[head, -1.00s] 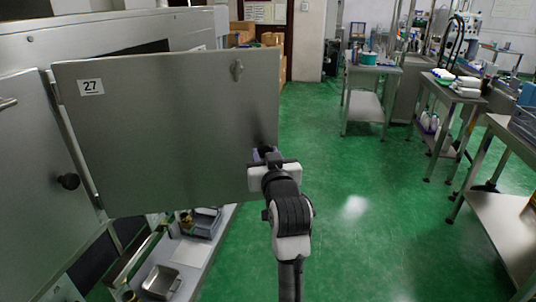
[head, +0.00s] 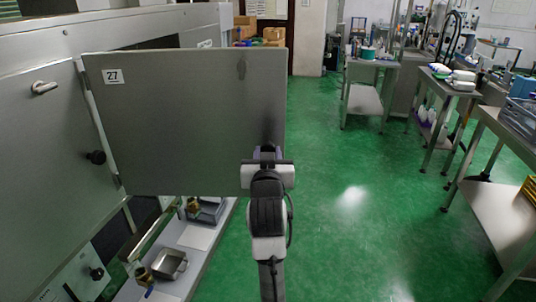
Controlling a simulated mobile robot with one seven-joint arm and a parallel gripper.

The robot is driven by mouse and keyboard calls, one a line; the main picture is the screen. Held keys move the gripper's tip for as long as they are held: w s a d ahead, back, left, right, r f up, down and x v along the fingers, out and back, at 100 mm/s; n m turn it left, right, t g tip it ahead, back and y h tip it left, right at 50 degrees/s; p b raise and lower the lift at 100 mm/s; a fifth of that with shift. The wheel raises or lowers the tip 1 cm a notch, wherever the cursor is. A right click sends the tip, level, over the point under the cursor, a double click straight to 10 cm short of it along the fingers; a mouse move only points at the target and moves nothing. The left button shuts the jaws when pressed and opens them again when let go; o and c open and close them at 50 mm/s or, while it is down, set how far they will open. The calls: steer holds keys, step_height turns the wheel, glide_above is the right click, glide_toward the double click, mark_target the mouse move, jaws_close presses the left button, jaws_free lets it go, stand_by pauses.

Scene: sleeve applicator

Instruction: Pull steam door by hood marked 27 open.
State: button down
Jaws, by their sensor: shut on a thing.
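The steam door marked 27 (head: 180,125) is a flat grey metal panel. It stands swung out from the machine, hinged on its left edge, with the 27 label at its upper left. My gripper (head: 268,152) is at the door's lower right, shut on the door's dark knob, which is mostly hidden by the jaws. A dark oval latch shows near the door's upper right corner.
The grey machine front (head: 45,130) with another handle and black knobs is at the left. A low shelf (head: 195,236) with metal trays (head: 168,263) lies beneath the door. Steel tables (head: 490,190) with bottles and boxes stand at the right. The green floor (head: 340,200) between is clear.

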stand_by(0.3)
steer(key=c, duration=1)
jaws_free()
steer(key=shift+o, duration=0.2)
steer(key=shift+s, duration=0.1)
